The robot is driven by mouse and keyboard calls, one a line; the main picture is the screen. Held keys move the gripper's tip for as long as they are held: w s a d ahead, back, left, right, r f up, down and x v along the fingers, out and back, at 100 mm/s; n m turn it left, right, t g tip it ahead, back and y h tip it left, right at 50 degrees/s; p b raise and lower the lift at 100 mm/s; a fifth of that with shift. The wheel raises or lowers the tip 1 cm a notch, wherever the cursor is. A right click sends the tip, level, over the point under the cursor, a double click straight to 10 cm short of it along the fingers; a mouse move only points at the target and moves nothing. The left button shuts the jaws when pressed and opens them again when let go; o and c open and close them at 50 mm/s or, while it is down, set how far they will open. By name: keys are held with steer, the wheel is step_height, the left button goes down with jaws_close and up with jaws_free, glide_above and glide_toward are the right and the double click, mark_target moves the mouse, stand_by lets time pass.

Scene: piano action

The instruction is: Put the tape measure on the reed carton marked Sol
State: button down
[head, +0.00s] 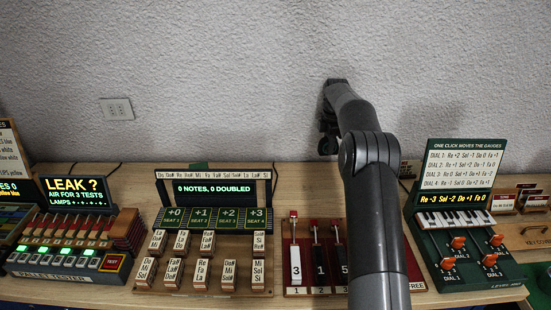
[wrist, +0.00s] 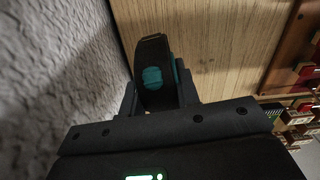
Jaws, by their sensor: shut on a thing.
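The tape measure (wrist: 152,58), a black rounded body with teal patches, sits between the fingers of my gripper (wrist: 157,95) in the wrist view. My gripper is shut on it, and wood bench top shows below and beyond. In the head view my gripper (head: 328,128) is by the back wall, above the rear of the bench, partly hidden by my arm. Small red-and-white cartons (head: 503,203) stand at the far right in the head view. Their labels are too small to read, so I cannot tell which is marked Sol.
The wall (head: 230,70) is close beside my gripper. Along the bench (head: 140,185) stand a pallet tester (head: 70,262), a note rack (head: 215,220), a red lever panel (head: 297,235) and a green dial stand (head: 450,245). My arm hides part of the bench.

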steer(key=s+a+r, duration=0.3)
steer(key=s+a, duration=0.1)
steer(key=a, duration=0.6)
steer(key=s+a+r+m, duration=0.1)
steer(key=s+a+r, duration=0.2)
steer(key=a, duration=0.8)
steer(key=s+a+r, duration=0.3)
steer(key=s+a, duration=0.1)
steer(key=a, duration=0.6)
steer(key=a+f, duration=0.2)
steer(key=a, duration=0.1)
steer(key=a+f, duration=0.2)
steer(key=a, duration=0.2)
steer(key=a+f, duration=0.2)
steer(key=a, duration=0.2)
steer(key=shift+a+f, duration=0.25)
steer(key=shift+f, duration=0.1)
steer(key=shift+a+f, duration=0.25)
steer(key=shift+f, duration=1.85)
steer(key=shift+f, duration=0.1)
steer(key=c, duration=1.1)
jaws_free()
steer(key=shift+f, duration=0.1)
